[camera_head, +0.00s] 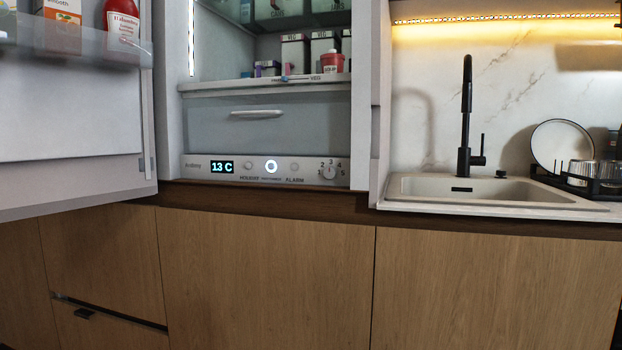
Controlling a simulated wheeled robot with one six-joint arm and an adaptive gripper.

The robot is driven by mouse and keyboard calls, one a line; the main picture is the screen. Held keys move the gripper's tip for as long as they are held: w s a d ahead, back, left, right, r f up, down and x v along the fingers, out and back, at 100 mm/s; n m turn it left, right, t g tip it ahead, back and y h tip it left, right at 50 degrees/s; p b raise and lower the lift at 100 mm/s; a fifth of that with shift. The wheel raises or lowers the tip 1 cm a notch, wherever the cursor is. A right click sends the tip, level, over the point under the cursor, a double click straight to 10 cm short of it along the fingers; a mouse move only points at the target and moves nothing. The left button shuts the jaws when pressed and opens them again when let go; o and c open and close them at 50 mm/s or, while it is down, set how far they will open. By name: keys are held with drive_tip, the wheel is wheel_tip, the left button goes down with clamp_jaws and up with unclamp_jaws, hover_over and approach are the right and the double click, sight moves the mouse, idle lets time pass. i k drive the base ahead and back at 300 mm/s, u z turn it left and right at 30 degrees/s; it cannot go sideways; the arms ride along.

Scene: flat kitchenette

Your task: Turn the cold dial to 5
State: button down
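The cold dial (329,172) is a small round knob at the right end of the control panel (205,174) along the bottom of the open fridge. Numbers 1 to 5 are printed around it, with 1 at the lower left and 5 at the lower right. The knob is too small to tell which number it points to. A display (222,167) at the panel's left reads "13 C" or "1.3 C". A lit round button (271,166) is in the panel's middle. My gripper is not in view.
The fridge door (75,120) stands open at the left, with bottles and cartons on its shelf. A clear drawer (262,124) is above the panel. A sink (480,190) with a black tap (466,120) is at the right. Wooden cabinet fronts (265,280) are below.

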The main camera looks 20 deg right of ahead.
sight(330, 172)
drive_tip(key=k, duration=0.3)
drive_tip(key=z, duration=1)
drive_tip(key=i, duration=0.65)
drive_tip(key=u, duration=2.05)
drive_tip(key=k, duration=0.35)
drive_tip(key=z, duration=1.1)
